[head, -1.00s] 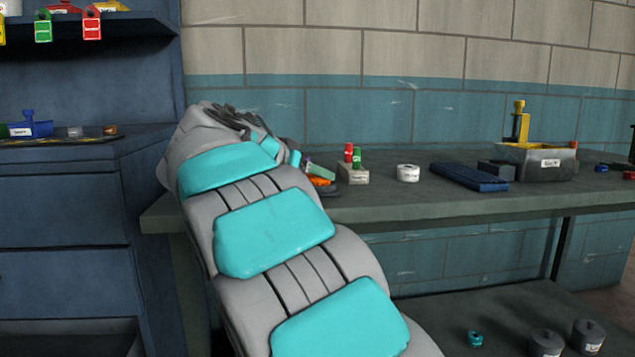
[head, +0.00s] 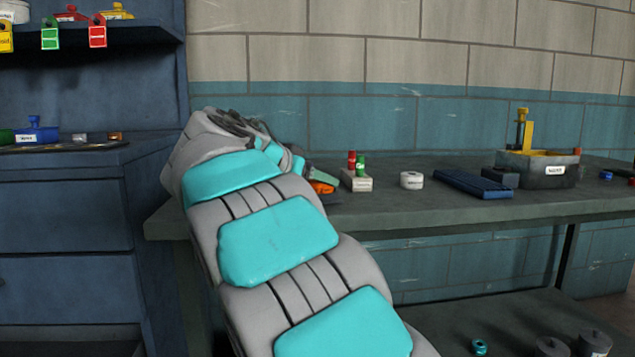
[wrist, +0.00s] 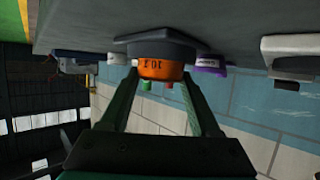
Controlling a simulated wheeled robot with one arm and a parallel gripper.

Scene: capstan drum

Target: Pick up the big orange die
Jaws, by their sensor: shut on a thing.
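The orange die (wrist: 160,69) is between the fingertips of my gripper (wrist: 160,78) in the wrist view, with dark markings on the side facing the camera. The jaws are closed on it. A dark grey piece (wrist: 158,47) lies against the die on its bench side; I cannot tell whether the die is apart from it. In the head view the die (head: 322,187) shows as a small orange patch at the end of my arm, low over the left part of the bench. My gripper (head: 324,178) is partly hidden there by my arm.
On the grey bench (head: 420,212), to the right, stand a block with red and green pegs (head: 356,180), a white roll (head: 412,180), a dark blue slab (head: 472,184) and a labelled bin (head: 540,170). A blue cabinet (head: 70,220) is at left.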

